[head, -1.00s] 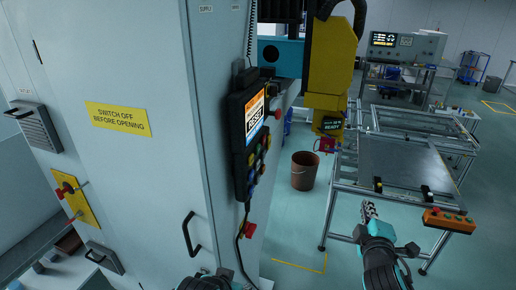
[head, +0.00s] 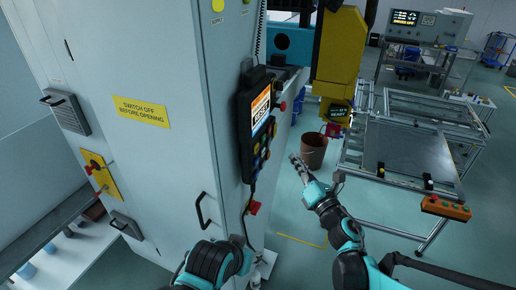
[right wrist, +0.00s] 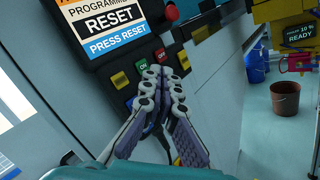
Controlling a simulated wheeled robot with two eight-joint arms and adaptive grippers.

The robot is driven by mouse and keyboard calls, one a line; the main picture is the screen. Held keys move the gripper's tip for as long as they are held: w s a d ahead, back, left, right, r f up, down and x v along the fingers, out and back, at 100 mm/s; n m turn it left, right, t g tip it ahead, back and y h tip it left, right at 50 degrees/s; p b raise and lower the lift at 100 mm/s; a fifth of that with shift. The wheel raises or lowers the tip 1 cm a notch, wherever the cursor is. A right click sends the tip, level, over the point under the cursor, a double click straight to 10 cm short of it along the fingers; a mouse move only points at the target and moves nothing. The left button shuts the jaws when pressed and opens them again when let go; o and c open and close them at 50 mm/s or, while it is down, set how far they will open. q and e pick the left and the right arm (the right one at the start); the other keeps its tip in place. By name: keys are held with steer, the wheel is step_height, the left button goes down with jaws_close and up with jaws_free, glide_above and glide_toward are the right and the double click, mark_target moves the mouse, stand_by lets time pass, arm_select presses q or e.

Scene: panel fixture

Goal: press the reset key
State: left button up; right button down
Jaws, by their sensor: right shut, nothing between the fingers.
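A dark control panel (head: 244,135) hangs on the cabinet's side in the head view. Its screen (head: 260,107) reads RESET, and the right wrist view shows PRESS RESET on the screen (right wrist: 115,20). Below it are a yellow key (right wrist: 120,80), a green key (right wrist: 144,66), a red key (right wrist: 161,55) and more keys partly hidden by my fingers. I cannot tell which is the reset key. My right gripper (head: 294,159) is shut and empty, to the right of the panel in the head view. Its fingertips (right wrist: 163,73) overlap the key area in the wrist view; contact cannot be judged. My left gripper is not visible.
A red mushroom button (right wrist: 170,12) sits beside the screen. Another red button (head: 253,207) and a black handle (head: 203,210) are lower on the cabinet (head: 155,165). A brown bucket (head: 314,150), a yellow machine head (head: 338,55) and a frame table (head: 410,150) stand to the right.

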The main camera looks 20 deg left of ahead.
mark_target(257, 149)
steer(key=shift+a, duration=0.15)
steer(key=a, duration=0.8)
steer(key=shift+w+a, duration=0.15)
steer(key=shift+a, duration=0.1)
steer(key=shift+a, duration=0.1)
stand_by(1.1)
steer(key=shift+a, duration=0.35)
steer(key=shift+a, duration=0.4)
stand_by(0.6)
steer(key=shift+d, duration=0.1)
steer(key=shift+d+b, duration=0.3)
steer(key=shift+d, duration=0.45)
